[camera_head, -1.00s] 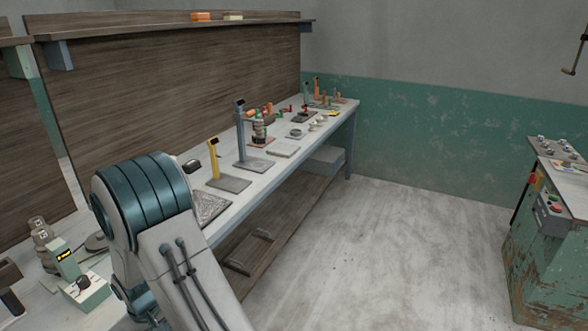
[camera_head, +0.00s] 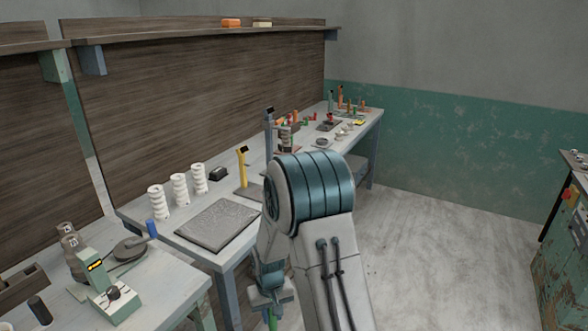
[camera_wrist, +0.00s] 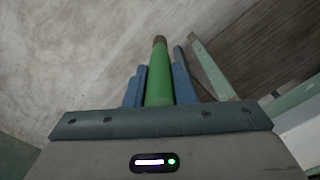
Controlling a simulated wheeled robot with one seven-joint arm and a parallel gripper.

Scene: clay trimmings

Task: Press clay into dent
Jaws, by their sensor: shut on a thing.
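My gripper (camera_wrist: 158,72) is shut on a green tapered rod-like tool with a brown tip (camera_wrist: 159,88), which sticks out between the blue fingers in the wrist view. In the head view my gripper (camera_head: 270,296) hangs low, in front of the bench edge, and a bit of the green tool (camera_head: 272,322) shows at the bottom. I cannot make out the clay or a dent in either view. A grey textured slab (camera_head: 216,224) lies on the bench, left of my arm.
Several white ribbed cylinders (camera_head: 179,189) stand behind the slab, near a yellow stand (camera_head: 243,168). A green-and-white device (camera_head: 107,289) sits on the nearer table. Small tools crowd the bench's far end. A worn green cabinet (camera_head: 562,240) stands at right; the floor between is open.

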